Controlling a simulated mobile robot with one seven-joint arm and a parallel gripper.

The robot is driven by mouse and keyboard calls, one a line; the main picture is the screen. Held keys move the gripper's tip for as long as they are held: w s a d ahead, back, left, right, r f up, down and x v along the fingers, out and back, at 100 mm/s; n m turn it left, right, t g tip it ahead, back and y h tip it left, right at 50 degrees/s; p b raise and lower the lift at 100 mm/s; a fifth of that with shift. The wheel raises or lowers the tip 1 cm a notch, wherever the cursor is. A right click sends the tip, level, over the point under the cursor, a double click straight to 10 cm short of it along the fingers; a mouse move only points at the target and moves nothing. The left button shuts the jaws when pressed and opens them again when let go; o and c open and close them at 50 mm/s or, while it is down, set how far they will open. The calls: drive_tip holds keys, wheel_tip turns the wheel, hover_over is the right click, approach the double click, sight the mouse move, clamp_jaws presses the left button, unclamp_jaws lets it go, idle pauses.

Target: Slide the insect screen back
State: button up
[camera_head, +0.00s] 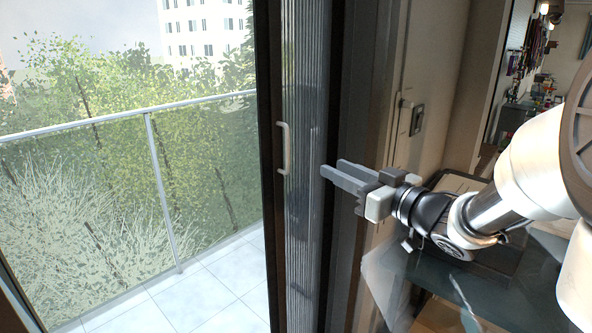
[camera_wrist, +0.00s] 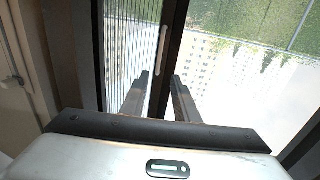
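The insect screen (camera_head: 306,200) is a grey pleated strip, gathered narrow at the right side of the door opening. Its dark upright edge bar (camera_head: 271,230) carries a pale vertical handle (camera_head: 284,148). In the wrist view, the pleated screen (camera_wrist: 128,45) is left of the handle (camera_wrist: 161,50). My gripper (camera_head: 332,168) is to the right of the handle in the head view, apart from it and empty. In the wrist view, the two fingers of my gripper (camera_wrist: 160,78) are spread, with the handle beyond the gap between their tips.
The opening left of the screen shows a tiled balcony (camera_head: 190,290) with a glass railing (camera_head: 150,135). A dark door frame (camera_head: 352,80) stands right of the screen. A wall fitting (camera_head: 417,119) and a dark glass-like surface (camera_head: 400,275) are near my arm.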

sight(288, 148)
drive_tip(key=shift+m+h, duration=0.3)
drive_tip(key=x, duration=1.7)
drive_tip(key=shift+s+a, duration=0.15)
drive_tip(key=shift+a, duration=0.05)
drive_tip(key=shift+r, duration=0.1)
clamp_jaws()
